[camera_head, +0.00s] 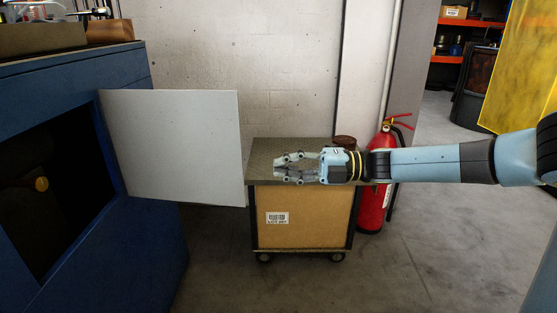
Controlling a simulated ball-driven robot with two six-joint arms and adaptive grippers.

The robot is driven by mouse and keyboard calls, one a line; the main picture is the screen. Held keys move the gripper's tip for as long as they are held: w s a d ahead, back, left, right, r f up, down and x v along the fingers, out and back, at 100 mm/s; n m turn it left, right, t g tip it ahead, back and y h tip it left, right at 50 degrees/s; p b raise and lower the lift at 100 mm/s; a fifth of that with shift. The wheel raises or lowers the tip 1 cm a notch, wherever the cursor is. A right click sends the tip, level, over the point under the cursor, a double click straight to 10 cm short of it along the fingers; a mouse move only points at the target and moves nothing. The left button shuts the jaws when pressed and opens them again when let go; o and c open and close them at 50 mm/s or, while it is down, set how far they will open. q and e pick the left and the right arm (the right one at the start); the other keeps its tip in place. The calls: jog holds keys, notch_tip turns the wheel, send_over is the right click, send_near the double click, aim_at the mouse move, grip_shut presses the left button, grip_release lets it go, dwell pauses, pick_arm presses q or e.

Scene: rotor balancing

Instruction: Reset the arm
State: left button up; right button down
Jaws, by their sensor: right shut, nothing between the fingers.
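My right arm reaches in from the right edge of the head view, stretched out almost level. Its gripper (280,167) points left and is shut with nothing in it. It shows in front of the top of a small wheeled cart, and I cannot tell how far above or before the cart it is. The gripper is apart from the open white door panel to its left. A dark round object (345,141) on the cart is partly hidden behind my wrist. My left gripper is not in view.
A blue machine cabinet (128,262) with a dark opening stands at left, its white door panel (175,143) swung open. The cart (304,217) stands against the wall. A red fire extinguisher (371,207) is behind my arm. Floor at the front right is clear.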

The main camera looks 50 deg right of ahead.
jog(key=shift+s+d, duration=0.15)
jog(key=s+a+f+m+g+h+p, duration=0.1)
jog(key=s+a+f+m+h+p, duration=0.25)
jog(key=s+f+m+h, duration=0.7)
jog(key=s+a+f+m+g+h+p, duration=0.15)
jog(key=s+f+m+p, duration=0.45)
jog(key=f, duration=0.9)
jog(key=s+a+f+m+g, duration=0.3)
jog(key=s+f, duration=0.1)
jog(key=s, duration=0.5)
jog(key=s+a+f+m+g, duration=0.3)
jog(key=s+f+g, duration=0.1)
jog(key=s, duration=0.6)
jog(key=s+a+f+m+g, duration=0.3)
jog(key=s+f+g, duration=0.1)
jog(key=s, duration=0.5)
jog(key=shift+s+a+f+h, duration=0.15)
jog(key=shift+a+f+h, duration=0.15)
jog(key=shift+a+f, duration=0.15)
